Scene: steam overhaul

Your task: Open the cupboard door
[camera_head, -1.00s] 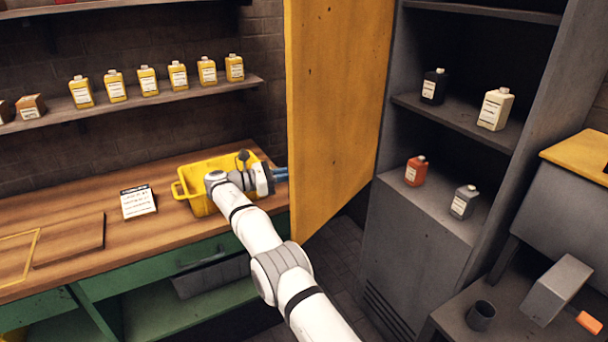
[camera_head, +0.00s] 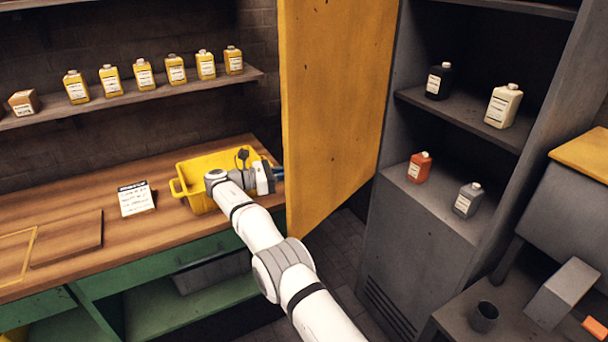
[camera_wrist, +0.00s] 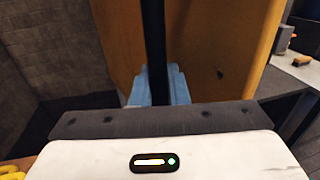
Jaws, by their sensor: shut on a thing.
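The yellow cupboard door (camera_head: 335,100) stands swung wide open, its hinge side at the grey cupboard (camera_head: 425,215). Inside the cupboard, a black bottle (camera_head: 438,81) and a cream bottle (camera_head: 503,106) stand on the shelf; a red bottle (camera_head: 419,167) and a grey bottle (camera_head: 467,200) stand lower down. My gripper (camera_head: 279,173) is at the door's free-edge side, partly hidden by the door. In the wrist view its blue fingers (camera_wrist: 158,88) are shut on a dark upright bar, the door handle (camera_wrist: 154,40), in front of the yellow door face (camera_wrist: 215,50).
A yellow bin (camera_head: 190,190) stands on the wooden bench (camera_head: 90,235) right behind my wrist. Several yellow bottles stand on the wall shelf (camera_head: 130,100) above. A grey machine (camera_head: 560,290) is at the lower right. Floor shows between bench and cupboard.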

